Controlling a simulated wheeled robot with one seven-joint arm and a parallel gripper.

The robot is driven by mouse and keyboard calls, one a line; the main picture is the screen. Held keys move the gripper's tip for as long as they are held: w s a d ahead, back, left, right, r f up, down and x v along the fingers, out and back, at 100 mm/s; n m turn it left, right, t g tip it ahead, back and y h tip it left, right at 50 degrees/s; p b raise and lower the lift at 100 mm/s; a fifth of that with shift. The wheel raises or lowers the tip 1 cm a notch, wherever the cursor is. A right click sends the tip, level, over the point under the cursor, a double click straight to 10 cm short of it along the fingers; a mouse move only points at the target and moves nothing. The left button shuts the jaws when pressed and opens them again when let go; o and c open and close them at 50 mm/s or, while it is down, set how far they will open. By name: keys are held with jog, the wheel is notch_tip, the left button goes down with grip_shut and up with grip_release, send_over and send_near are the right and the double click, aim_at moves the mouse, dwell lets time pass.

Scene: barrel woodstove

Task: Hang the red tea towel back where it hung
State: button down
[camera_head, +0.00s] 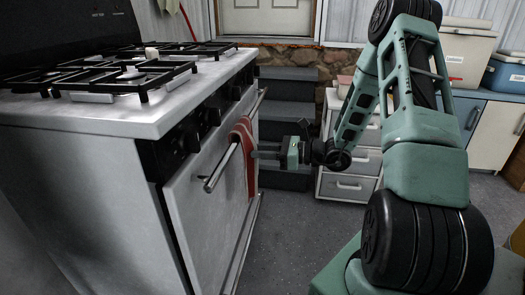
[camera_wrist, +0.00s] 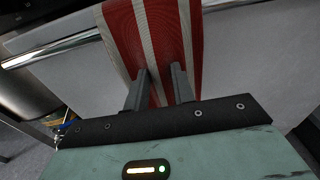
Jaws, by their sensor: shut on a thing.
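The red tea towel (camera_head: 247,160) with pale stripes is draped over the oven door's handle bar (camera_head: 222,167) and hangs down the front of the door. In the wrist view the towel (camera_wrist: 124,32) fills the upper middle, and the bar (camera_wrist: 48,51) runs in from the left towards it. My gripper (camera_head: 256,153) reaches in from the right at the towel's front. The pinched cloth is partly hidden by the fingers.
The white stove (camera_head: 110,120) with black grates stands at the left. A grey drawer unit (camera_head: 350,163) stands behind my gripper, beside dark steps (camera_head: 288,100) leading to a door. Grey floor is free in front of the oven.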

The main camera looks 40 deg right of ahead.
jog(key=c, duration=1.1)
grip_release()
jog(key=p+v, duration=0.3)
jog(key=v, duration=1.4)
jog(key=shift+s, duration=0.15)
jog(key=shift+d, duration=0.15)
